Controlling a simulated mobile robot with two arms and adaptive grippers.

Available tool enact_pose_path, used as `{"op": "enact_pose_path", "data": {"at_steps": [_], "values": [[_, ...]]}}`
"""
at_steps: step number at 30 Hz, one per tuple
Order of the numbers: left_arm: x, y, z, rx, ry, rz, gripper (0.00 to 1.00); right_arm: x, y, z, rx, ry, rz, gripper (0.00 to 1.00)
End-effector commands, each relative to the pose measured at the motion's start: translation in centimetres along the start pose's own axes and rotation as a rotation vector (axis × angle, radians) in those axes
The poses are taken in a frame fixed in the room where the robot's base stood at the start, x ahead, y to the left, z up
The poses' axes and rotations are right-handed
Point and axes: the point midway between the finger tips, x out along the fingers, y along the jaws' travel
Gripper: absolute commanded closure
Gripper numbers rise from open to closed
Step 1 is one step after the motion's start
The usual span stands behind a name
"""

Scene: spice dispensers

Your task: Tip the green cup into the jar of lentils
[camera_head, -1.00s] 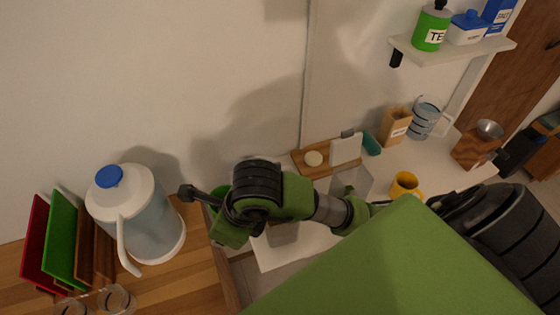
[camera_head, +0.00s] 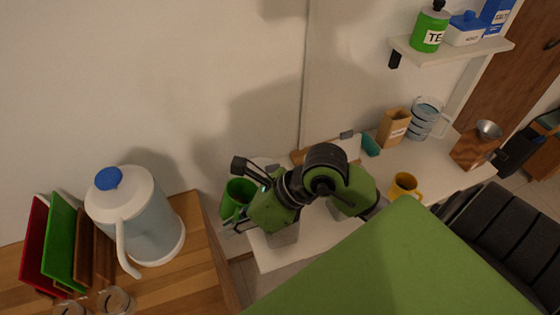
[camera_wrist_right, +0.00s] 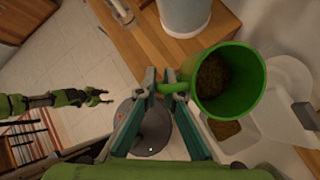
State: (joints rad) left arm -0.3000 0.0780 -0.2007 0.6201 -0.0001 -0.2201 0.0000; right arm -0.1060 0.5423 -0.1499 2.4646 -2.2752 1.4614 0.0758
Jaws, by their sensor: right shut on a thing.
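The green cup (camera_head: 239,194) is in the air in the gap between the wooden counter and the white table in the head view. My right gripper (camera_wrist_right: 163,86) is shut on the cup's handle. In the wrist view the cup (camera_wrist_right: 234,99) has its mouth towards the camera, with dark brown contents (camera_wrist_right: 212,76) inside. A clear container with brown contents (camera_wrist_right: 224,129), possibly the jar of lentils, shows partly behind the cup's lower rim. A clear container (camera_head: 286,236) stands on the white table in the head view, partly behind my right arm. My left gripper (camera_wrist_right: 97,97) looks open and empty over the floor.
The white jug with a blue lid (camera_head: 138,215) stands on the wooden counter (camera_head: 200,262), beside upright boards (camera_head: 62,240). A yellow mug (camera_head: 404,187), a wooden box (camera_head: 394,128) and a glass jug (camera_head: 426,118) stand along the white table. A shelf (camera_head: 455,50) hangs above.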

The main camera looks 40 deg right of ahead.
Motion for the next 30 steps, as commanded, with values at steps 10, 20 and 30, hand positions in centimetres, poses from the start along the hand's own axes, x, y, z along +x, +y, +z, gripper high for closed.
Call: {"op": "enact_pose_path", "data": {"at_steps": [10,20,30], "values": [[-0.1,-0.1,0.1,0.001,-0.001,-0.001,0.60,-2.1,-0.8,0.0,0.051,-0.130,0.106,1.00],[1.0,-0.2,0.2,0.001,-0.001,-0.002,0.60,-3.8,-1.5,0.1,0.092,-0.256,0.207,1.00],[2.1,-0.2,0.3,0.000,-0.001,-0.002,0.60,-5.3,-1.5,0.7,0.132,-0.382,0.314,1.00]]}}
